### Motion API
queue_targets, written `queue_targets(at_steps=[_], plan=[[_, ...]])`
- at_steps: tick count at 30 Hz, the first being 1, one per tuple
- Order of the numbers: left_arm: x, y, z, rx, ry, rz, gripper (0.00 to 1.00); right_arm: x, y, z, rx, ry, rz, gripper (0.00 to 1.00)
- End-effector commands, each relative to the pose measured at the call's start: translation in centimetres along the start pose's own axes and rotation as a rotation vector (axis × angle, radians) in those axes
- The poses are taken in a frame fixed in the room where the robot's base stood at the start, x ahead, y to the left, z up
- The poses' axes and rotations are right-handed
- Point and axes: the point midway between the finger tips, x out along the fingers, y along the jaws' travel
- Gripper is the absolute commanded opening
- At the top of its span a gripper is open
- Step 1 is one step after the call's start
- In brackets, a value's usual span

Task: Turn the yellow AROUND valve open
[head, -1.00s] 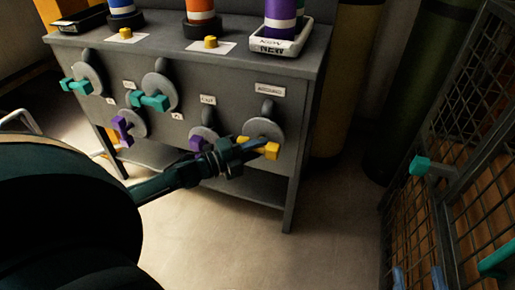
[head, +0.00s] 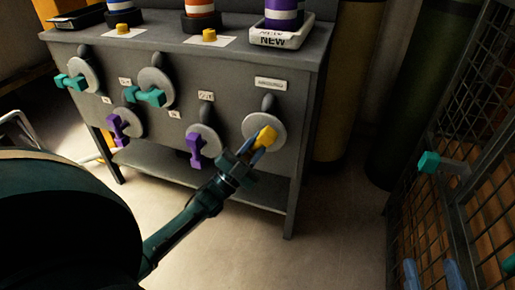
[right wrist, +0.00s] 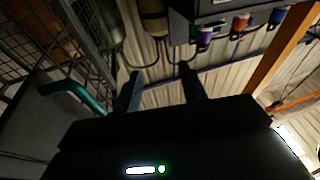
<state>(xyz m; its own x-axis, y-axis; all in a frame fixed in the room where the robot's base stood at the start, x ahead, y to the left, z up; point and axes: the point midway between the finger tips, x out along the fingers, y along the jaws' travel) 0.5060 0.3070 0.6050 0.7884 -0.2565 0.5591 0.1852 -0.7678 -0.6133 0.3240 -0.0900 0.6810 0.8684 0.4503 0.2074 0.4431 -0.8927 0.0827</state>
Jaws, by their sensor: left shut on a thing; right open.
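The yellow AROUND valve handle (head: 265,138) sits on a round grey disc (head: 278,124) at the right end of the grey cabinet front, below a small label plate (head: 270,84). The yellow bar is slanted, its upper end toward the right. My left gripper (head: 261,142) reaches up from the lower left and is shut on the yellow handle; its fingers hide part of it. My right gripper shows its two blue fingers apart at the bottom right of the head view (head: 431,275). In the right wrist view (right wrist: 161,85) it is open and empty.
Teal handles (head: 146,96) and purple handles (head: 195,150) sit on the cabinet front to the left. A tray marked NEW (head: 283,39) stands on top. A mesh cage with a teal part (head: 428,162) is at right. Tall cylinders (head: 345,80) stand behind.

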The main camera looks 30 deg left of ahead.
Motion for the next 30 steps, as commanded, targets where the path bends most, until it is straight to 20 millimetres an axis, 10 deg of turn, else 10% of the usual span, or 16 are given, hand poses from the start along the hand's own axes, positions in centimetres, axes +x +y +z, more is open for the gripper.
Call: queue_targets(at_steps=[30], plan=[[-0.02,0.03,0.01,-0.471,-0.002,-0.47,0.0,0.11,-0.27,-0.36,0.029,0.03,-0.017,0.42]])
